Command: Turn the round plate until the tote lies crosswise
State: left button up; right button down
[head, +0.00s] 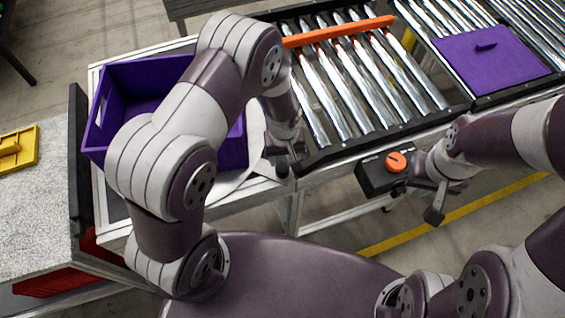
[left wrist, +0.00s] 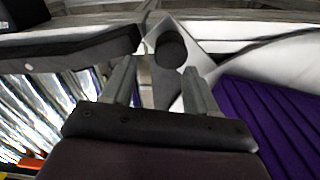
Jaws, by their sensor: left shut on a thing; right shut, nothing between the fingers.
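The purple tote (head: 118,78) sits on the pale round plate (head: 226,188) at the left of the head view. My left arm hides much of both. The tote's ribbed side (left wrist: 265,115) shows at the right of the left wrist view. My left gripper (head: 283,160) is at the plate's right edge, shut on the dark round knob (left wrist: 171,48) of the plate's pointed tab. The knob lies between its fingers in the left wrist view. My right gripper (head: 435,207) is shut and empty, in the air right of the control box.
A roller conveyor (head: 345,90) lies right of the plate, with an orange bar (head: 338,32) across it. A purple panel with a handle (head: 490,60) lies farther right. A black box with an orange knob (head: 395,162) is on the frame's front. A yellow piece (head: 17,149) lies on the left table.

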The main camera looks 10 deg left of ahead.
pick_arm(q)
notch_tip(320, 180, up, 13)
jog(key=p, duration=0.9)
jog(key=shift+w+p, duration=0.2)
jog(key=shift+p, duration=0.1)
jog(key=shift+f, duration=0.1)
notch_tip(320, 180, up, 13)
jog(key=b, duration=0.3)
jog(key=shift+s+f+b, duration=0.15)
jog(key=shift+s+b, duration=0.15)
jog(key=shift+b, duration=0.1)
